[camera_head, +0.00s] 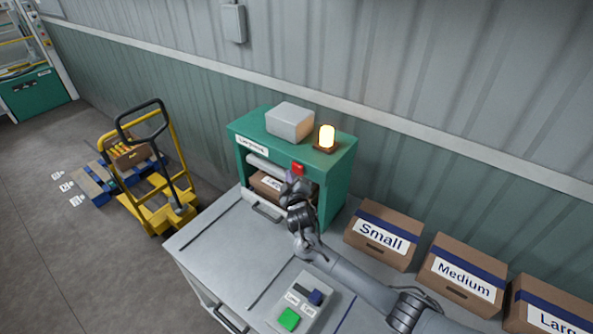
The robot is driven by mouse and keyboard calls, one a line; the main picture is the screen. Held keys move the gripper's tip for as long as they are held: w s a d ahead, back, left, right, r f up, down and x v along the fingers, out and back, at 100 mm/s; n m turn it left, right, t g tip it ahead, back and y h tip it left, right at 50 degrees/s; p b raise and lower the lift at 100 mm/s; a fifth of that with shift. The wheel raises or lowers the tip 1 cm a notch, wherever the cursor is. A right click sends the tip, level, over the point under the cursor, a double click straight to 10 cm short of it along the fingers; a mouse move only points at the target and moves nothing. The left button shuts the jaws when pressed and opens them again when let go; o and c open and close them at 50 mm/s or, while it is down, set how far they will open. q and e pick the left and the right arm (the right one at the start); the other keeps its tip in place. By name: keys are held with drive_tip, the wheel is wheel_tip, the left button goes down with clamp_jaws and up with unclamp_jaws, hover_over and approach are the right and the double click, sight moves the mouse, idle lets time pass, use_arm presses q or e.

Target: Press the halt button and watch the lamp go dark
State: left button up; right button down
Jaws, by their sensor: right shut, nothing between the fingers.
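The lamp (326,136) is glowing warm yellow-white on a dark base on top of the green machine (341,178). A red button (298,168), which looks like the halt button, is on the upper right of the machine's front. My right gripper (289,178) is shut and empty, with its fingertips just below and left of the red button. I cannot tell whether they touch it. My right arm comes in from the lower right across the table. My left gripper is not in view.
A control box (304,305) with a green button and a blue switch sits at the table's front. Cartons marked Small (382,237), Medium (460,274) and Large (553,308) stand at right. The grey table (222,245) is clear at left. A yellow pallet truck (158,215) stands beyond it.

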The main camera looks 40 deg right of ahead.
drive_tip(key=shift+d, duration=0.15)
drive_tip(key=shift+w+d, duration=0.1)
drive_tip(key=shift+d, duration=0.15)
drive_tip(key=shift+w+d, duration=0.1)
drive_tip(key=shift+d, duration=0.45)
idle(1.0)
drive_tip(key=shift+a, duration=0.15)
drive_tip(key=shift+s+a+p, duration=0.2)
drive_tip(key=shift+a+p, duration=0.25)
drive_tip(key=shift+a, duration=0.35)
drive_tip(key=shift+a, duration=0.1)
drive_tip(key=a+p, duration=0.1)
drive_tip(key=a, duration=0.1)
drive_tip(key=s+a+p, duration=0.1)
drive_tip(key=a, duration=0.1)
drive_tip(key=shift+a, duration=0.35)
